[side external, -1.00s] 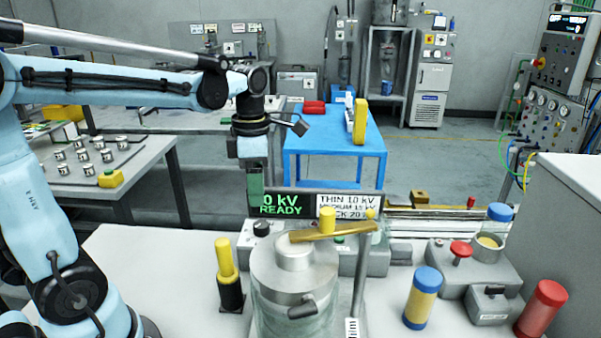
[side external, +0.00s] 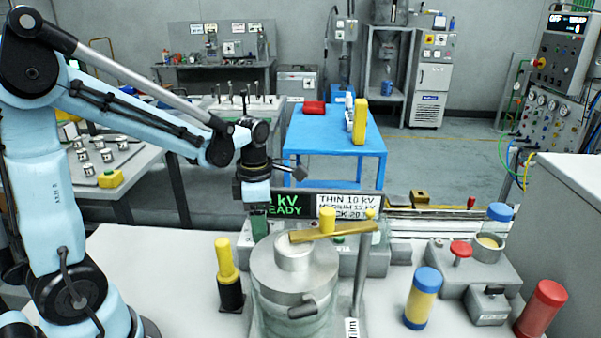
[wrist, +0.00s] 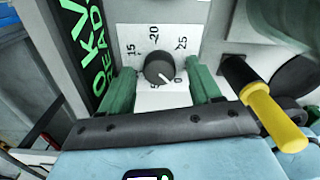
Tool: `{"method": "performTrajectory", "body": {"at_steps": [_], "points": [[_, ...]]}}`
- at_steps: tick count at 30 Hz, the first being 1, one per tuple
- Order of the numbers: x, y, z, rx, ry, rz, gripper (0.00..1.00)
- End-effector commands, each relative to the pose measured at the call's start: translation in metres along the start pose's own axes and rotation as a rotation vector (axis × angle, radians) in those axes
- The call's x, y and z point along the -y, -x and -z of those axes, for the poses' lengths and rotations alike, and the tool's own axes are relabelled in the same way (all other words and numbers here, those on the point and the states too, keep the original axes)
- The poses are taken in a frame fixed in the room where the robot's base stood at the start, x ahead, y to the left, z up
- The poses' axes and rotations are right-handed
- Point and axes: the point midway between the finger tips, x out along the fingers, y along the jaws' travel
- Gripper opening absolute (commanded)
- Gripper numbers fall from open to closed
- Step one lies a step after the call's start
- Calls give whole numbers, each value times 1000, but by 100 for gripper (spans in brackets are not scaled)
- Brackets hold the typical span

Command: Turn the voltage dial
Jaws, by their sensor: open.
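The voltage dial (wrist: 159,67) is a round black knob on a white scale plate in the wrist view. The scale shows 0, 5, 15, 20 and 25. A light mark near the knob's edge points to the lower right, by the 0. My gripper (wrist: 162,76) is open, with one green finger on each side of the dial and a gap to the knob on both sides. In the side external view my gripper (side external: 259,228) is low in front of the control panel and hides the dial.
The display (side external: 287,205) beside the dial reads 0 kV READY. A metal-topped glass vessel (side external: 293,275) with a brass bar stands in front of the panel. A black and yellow handle (side external: 228,273) stands left of it. A label plate (side external: 341,205) lists THIN 10 kV.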

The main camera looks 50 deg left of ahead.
Motion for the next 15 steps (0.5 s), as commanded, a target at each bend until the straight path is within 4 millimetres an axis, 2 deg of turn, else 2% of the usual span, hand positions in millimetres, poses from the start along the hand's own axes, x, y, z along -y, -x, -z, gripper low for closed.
{"method": "performTrajectory", "body": {"at_steps": [2,12,13,15], "points": [[0,0,0,0,0,0,63],[0,0,0,0,0,0,11],[0,0,0,0,0,0,8],[0,0,0,0,-1,0,8]]}}
